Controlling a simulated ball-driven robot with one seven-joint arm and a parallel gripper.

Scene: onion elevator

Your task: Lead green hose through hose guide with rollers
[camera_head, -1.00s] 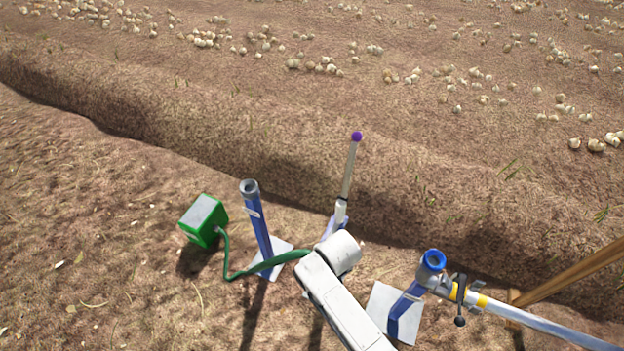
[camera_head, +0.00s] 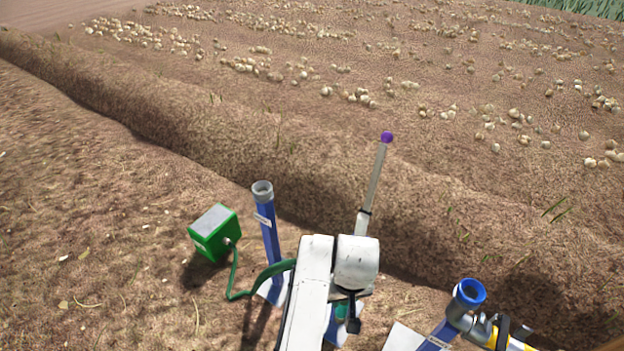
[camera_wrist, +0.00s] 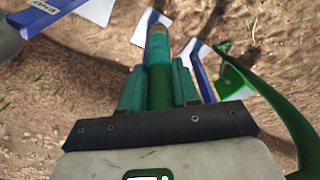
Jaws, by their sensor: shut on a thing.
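The green hose (camera_head: 232,276) runs from a green box (camera_head: 214,233) at the left, past a blue post, and behind my white arm. In the wrist view my gripper (camera_wrist: 158,90) has its teal fingers shut on the hose's end piece (camera_wrist: 158,48), which points away from the wrist. The hose (camera_wrist: 268,85) loops down the right side there. In the head view my gripper (camera_head: 345,312) is mostly hidden by my arm. Blue posts stand left (camera_head: 268,232) with a grey open top and right (camera_head: 468,295) with a blue ring top. I cannot make out rollers.
A grey pole with a purple ball (camera_head: 386,138) rises behind my arm. A pipe with a yellow band (camera_head: 520,340) joins the right post. White base plates (camera_head: 403,338) lie on the soil. A soil ridge (camera_head: 300,160) and onion rows lie beyond. Bare soil is free at left.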

